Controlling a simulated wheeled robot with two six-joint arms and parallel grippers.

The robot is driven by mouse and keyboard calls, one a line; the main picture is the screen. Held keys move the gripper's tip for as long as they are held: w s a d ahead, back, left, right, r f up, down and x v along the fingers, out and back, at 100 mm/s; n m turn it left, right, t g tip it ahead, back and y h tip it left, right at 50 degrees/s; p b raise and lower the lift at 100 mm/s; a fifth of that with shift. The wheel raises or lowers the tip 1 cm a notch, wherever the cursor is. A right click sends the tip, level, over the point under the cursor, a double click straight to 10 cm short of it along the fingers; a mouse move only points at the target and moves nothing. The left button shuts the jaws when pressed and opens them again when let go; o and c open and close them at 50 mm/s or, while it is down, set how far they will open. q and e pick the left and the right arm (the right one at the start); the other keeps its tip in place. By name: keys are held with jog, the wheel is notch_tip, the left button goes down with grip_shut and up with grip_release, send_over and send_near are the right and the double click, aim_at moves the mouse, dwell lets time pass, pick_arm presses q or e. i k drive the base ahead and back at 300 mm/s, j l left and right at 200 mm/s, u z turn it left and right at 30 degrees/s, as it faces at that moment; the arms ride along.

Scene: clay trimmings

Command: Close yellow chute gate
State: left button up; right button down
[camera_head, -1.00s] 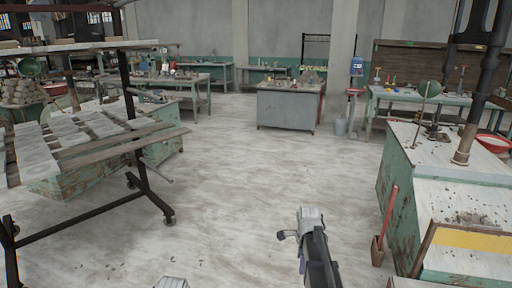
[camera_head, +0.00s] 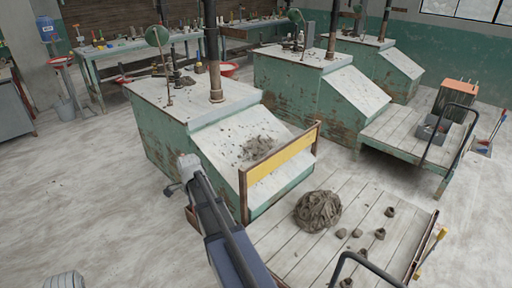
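The yellow chute gate (camera_head: 281,160) is a yellow panel in a rusty brown frame. It stands across the lower part of a pale sloped chute (camera_head: 222,146) on the near green cabinet. Grey-brown clay trimmings (camera_head: 257,147) lie on the slope just behind the panel. Below and right of the gate, a clay heap (camera_head: 317,210) and several small lumps lie on a slatted cart. My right arm reaches up from the bottom, left of the gate and apart from it in the picture. Only a bit of my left arm shows at bottom left. I cannot make out either gripper.
The slatted cart (camera_head: 285,232) stands close in front of the gate, with a dark handle rail (camera_head: 367,262) at its near edge. More green chute cabinets (camera_head: 292,92) and another cart (camera_head: 398,130) stand behind. The floor at left is open.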

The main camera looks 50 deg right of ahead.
aim_at(258, 173)
jog(key=i+z, duration=0.25)
jog(key=i, duration=0.35)
jog(key=i+z, duration=0.25)
jog(key=i, duration=0.4)
jog(key=i+j+z, duration=0.2)
jog(key=i, duration=0.4)
jog(key=i+z, duration=0.35)
jog(key=i+j+z, duration=0.1)
jog(key=i+z, duration=0.25)
jog(key=i, duration=0.2)
jog(key=z, duration=0.6)
